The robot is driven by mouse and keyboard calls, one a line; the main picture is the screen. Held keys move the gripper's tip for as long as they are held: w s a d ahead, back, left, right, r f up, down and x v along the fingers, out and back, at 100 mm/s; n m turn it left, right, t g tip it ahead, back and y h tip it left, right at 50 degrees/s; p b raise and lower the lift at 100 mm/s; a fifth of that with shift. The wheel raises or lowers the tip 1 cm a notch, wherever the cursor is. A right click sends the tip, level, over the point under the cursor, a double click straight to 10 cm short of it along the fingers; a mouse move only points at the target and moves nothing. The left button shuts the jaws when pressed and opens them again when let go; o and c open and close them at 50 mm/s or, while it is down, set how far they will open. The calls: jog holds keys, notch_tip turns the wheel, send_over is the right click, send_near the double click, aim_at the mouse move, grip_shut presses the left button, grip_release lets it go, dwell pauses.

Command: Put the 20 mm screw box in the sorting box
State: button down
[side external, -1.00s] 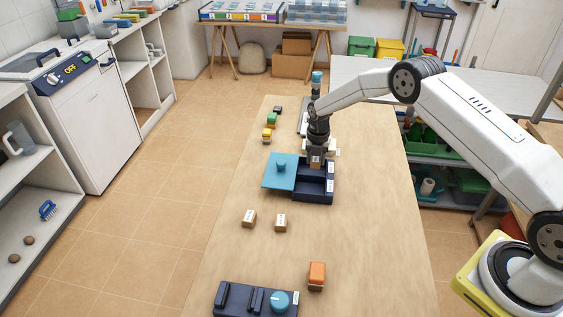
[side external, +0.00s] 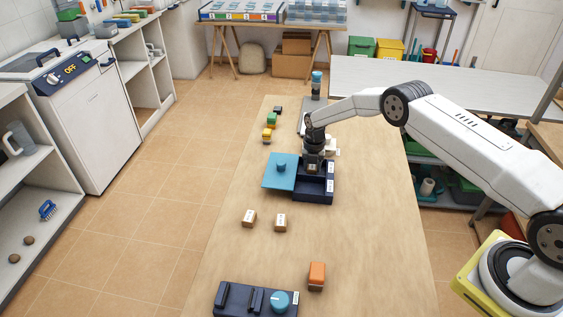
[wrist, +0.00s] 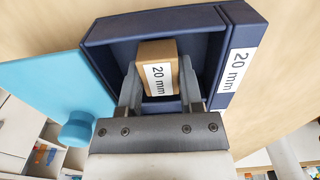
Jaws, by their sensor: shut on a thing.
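The 20 mm screw box (wrist: 158,70) is a small brown carton with a white "20 mm" label. My gripper (side external: 313,169) is shut on it; the wrist view shows a finger on each side of it. The sorting box (side external: 314,199) is dark blue with compartments and stands on the table. In the wrist view, the carton lies within the outline of a compartment of the sorting box (wrist: 130,26), whose outer rim bears a "20 mm" label. I cannot tell how deep the carton sits. A light blue lid with a knob (side external: 273,180) is beside the sorting box.
Two small cartons (side external: 249,218) (side external: 281,222) stand nearer on the table. An orange-topped block (side external: 317,273) and a dark panel with a blue knob (side external: 232,303) are at the near end. The table's right side is clear.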

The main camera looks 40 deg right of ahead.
jog(key=shift+f, duration=0.35)
jog(key=shift+c, duration=1.2)
grip_release()
jog(key=shift+r, duration=0.15)
notch_tip(320, 180, up, 12)
